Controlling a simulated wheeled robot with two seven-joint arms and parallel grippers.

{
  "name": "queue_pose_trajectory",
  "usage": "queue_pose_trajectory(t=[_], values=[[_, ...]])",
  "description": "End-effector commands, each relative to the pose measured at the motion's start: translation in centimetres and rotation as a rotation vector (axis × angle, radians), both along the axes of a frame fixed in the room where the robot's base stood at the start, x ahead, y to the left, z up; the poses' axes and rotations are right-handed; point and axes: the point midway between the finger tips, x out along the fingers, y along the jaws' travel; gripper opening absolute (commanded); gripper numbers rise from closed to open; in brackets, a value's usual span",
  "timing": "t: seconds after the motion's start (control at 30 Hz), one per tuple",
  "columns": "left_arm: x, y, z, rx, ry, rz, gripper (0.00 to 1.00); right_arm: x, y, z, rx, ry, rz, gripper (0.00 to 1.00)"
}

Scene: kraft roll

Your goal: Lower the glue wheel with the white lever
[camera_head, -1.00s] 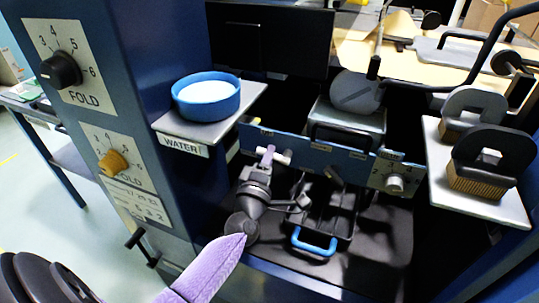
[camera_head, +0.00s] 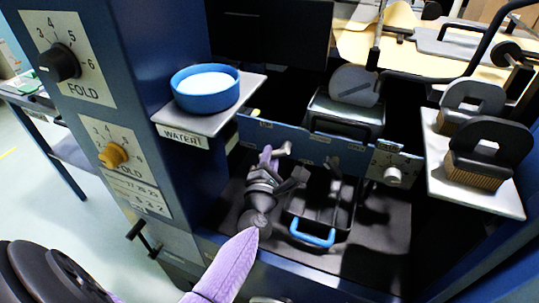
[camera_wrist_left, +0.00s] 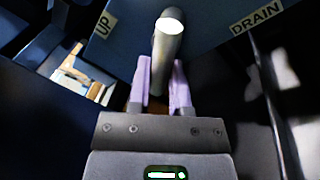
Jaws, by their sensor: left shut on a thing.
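My left gripper (camera_head: 272,156) reaches up to the blue panel in the middle of the machine. Its purple fingers are shut on the white lever (camera_head: 285,149), a short pale rod at the panel's left part. In the left wrist view the fingers (camera_wrist_left: 164,88) sit on either side of the lever (camera_wrist_left: 167,45), which looks like a grey cylinder with a bright round end. A grey disc (camera_head: 354,86), which looks like the glue wheel, stands above a grey box behind the panel. Its lower edge is hidden.
The panel carries an UP label (camera_wrist_left: 105,23) and a DRAIN label (camera_wrist_left: 257,15). A blue water bowl (camera_head: 206,89) stands on the left shelf. A black tray with a blue handle (camera_head: 312,238) lies below the panel. Brushes (camera_head: 484,152) stand on the right shelf.

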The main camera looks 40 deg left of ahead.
Motion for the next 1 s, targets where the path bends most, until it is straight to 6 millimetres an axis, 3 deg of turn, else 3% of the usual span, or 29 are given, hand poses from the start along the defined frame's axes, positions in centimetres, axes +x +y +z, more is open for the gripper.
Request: queue_pose_trajectory(t=[0.63, 0.67, 0.8, 1.0], values=[[0.01, -0.14, -0.25, -0.048, -0.008, -0.002, 0.0, -0.55, 0.92, 0.04, 0.014, 0.007, -0.006, 0.59], [0.01, -0.14, -0.27, -0.048, -0.008, -0.002, 0.29, -0.54, 0.92, 0.04, 0.014, 0.007, -0.006, 0.59], [0.02, -0.13, -0.22, -0.047, -0.009, -0.001, 0.58, -0.49, 0.89, 0.03, 0.014, 0.007, -0.006, 0.59], [0.02, -0.11, -0.16, -0.045, -0.01, 0.0, 0.6, -0.14, 0.63, 0.01, 0.01, 0.001, -0.004, 0.59]])
